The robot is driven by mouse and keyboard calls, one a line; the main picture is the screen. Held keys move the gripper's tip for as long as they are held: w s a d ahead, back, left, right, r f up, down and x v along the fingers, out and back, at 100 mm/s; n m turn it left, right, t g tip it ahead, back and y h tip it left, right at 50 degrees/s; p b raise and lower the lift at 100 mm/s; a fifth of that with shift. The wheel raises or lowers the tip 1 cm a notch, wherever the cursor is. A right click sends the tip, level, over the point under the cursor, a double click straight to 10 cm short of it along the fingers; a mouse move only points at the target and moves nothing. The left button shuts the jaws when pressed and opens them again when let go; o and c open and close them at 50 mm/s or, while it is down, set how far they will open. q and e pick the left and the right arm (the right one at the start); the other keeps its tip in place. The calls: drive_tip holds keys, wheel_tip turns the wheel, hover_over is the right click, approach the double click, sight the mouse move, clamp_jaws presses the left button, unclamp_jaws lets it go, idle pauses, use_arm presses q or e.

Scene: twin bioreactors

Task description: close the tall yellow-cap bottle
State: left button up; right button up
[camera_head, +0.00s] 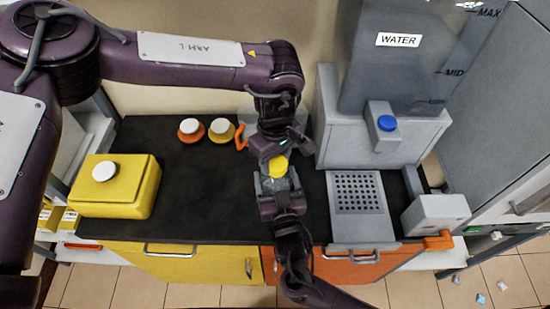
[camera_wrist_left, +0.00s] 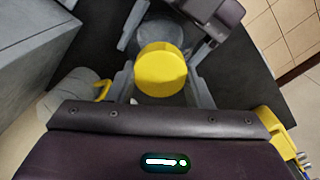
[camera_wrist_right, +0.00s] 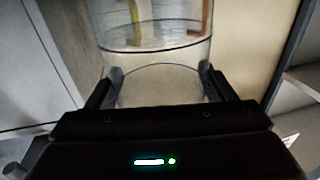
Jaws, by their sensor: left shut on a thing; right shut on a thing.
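The tall bottle (camera_wrist_right: 155,65) is clear and fills the middle of the right wrist view, between the fingers of my right gripper (camera_wrist_right: 160,90). Its yellow cap (camera_head: 278,166) shows in the head view between my two grippers. My left gripper (camera_wrist_left: 160,85) is shut on the yellow cap (camera_wrist_left: 161,70), with one finger on each side of it. In the head view my left gripper (camera_head: 270,155) comes from behind and my right gripper (camera_head: 280,190) from the front, shut on the bottle's body. Whether the cap is seated on the bottle's neck is hidden.
A yellow box (camera_head: 130,200) with a white knob stands at the left of the dark worktop (camera_head: 200,180). Two small white-capped bottles, orange (camera_head: 191,130) and yellow (camera_head: 222,130), stand at the back. A water tank (camera_head: 400,60) and a perforated grey tray (camera_head: 357,195) are at the right.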

use_arm(q)
drive_tip(key=m, duration=0.4)
drive_tip(key=shift+w+d+m, duration=0.1)
drive_tip(key=shift+d+m, duration=0.2)
drive_tip(key=shift+m, duration=0.1)
drive_tip(key=shift+a+m, duration=0.1)
drive_tip(key=shift+m, duration=0.8)
drive_tip(key=o, duration=0.9)
drive_tip(key=shift+a, duration=0.1)
drive_tip(key=shift+o, duration=0.2)
drive_tip(key=shift+r, duration=2.25)
drive_tip(key=shift+c, duration=0.3)
